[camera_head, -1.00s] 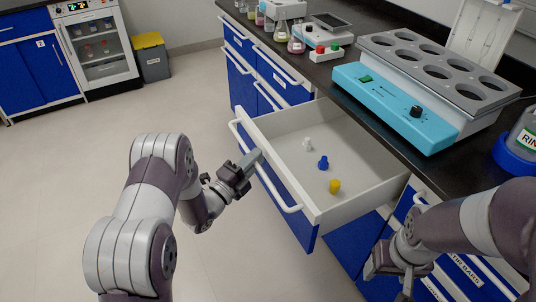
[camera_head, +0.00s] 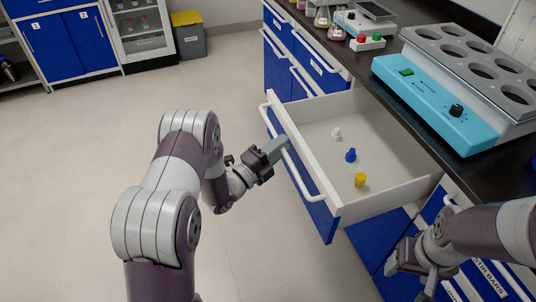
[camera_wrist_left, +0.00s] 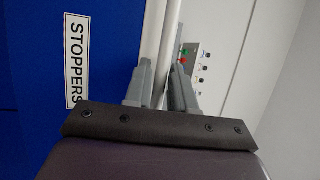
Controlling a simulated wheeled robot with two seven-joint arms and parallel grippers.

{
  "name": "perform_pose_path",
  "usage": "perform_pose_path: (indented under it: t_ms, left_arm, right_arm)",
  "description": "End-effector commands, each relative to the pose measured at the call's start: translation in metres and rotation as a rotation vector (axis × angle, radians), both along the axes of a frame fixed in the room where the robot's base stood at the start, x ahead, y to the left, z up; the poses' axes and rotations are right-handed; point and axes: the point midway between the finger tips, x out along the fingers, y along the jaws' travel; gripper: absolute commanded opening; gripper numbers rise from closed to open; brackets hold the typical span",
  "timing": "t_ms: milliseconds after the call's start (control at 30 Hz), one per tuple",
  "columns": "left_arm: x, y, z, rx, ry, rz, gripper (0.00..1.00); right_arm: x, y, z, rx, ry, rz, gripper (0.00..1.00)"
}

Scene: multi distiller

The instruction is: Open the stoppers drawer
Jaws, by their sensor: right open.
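The stoppers drawer (camera_head: 395,201) stands pulled well out of the blue cabinet in the head view. A white stopper (camera_head: 336,134), a blue stopper (camera_head: 351,155) and a yellow stopper (camera_head: 360,180) are inside it. My left gripper (camera_head: 281,145) is at the drawer's white front handle (camera_head: 308,182). In the left wrist view my left fingers (camera_wrist_left: 161,90) are closed around the handle bar, beside the STOPPERS label (camera_wrist_left: 76,60). My right gripper (camera_head: 408,278) is open at the lower right, in front of the lower drawers and apart from the stoppers drawer.
A turquoise heating block (camera_head: 435,103) with round wells stands on the black counter above the drawer. Flasks and a small instrument (camera_head: 366,42) are further back. The floor (camera_head: 110,110) to the left is clear. A grey bin with a yellow lid (camera_head: 187,34) is far off.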

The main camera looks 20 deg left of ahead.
Motion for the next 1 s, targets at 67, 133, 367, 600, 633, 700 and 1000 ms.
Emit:
perform_pose_path:
  t_ms: [67,133,367,600,633,700,1000]
  left_arm:
    - [-0.009,0.007,-0.002,0.0,0.003,0.004,0.24]
    - [-0.021,0.014,-0.004,-0.002,0.003,0.004,0.24]
    - [-0.066,0.041,-0.015,-0.002,0.004,0.006,0.24]
    - [-0.098,0.06,-0.021,0.0,0.001,0.004,0.24]
    - [-0.099,0.061,-0.021,-0.001,0.001,0.002,0.24]
    - [-0.102,0.062,-0.022,-0.001,0.001,0.002,0.24]
    - [-0.101,0.061,-0.022,0.0,0.002,0.001,0.24]
  right_arm:
    - [0.0,0.0,0.001,0.0,0.0,0.0,0.67]
    - [0.0,0.0,0.001,0.0,0.0,0.0,0.67]
    - [0.0,0.0,0.002,0.0,0.0,0.0,0.67]
    - [0.0,0.0,0.002,0.0,0.0,0.0,0.67]
    - [0.0,0.0,0.002,0.0,0.0,0.0,0.67]
    - [0.0,0.0,0.002,0.0,0.0,0.0,0.67]
    - [0.0,0.0,0.002,0.0,0.0,0.0,0.67]
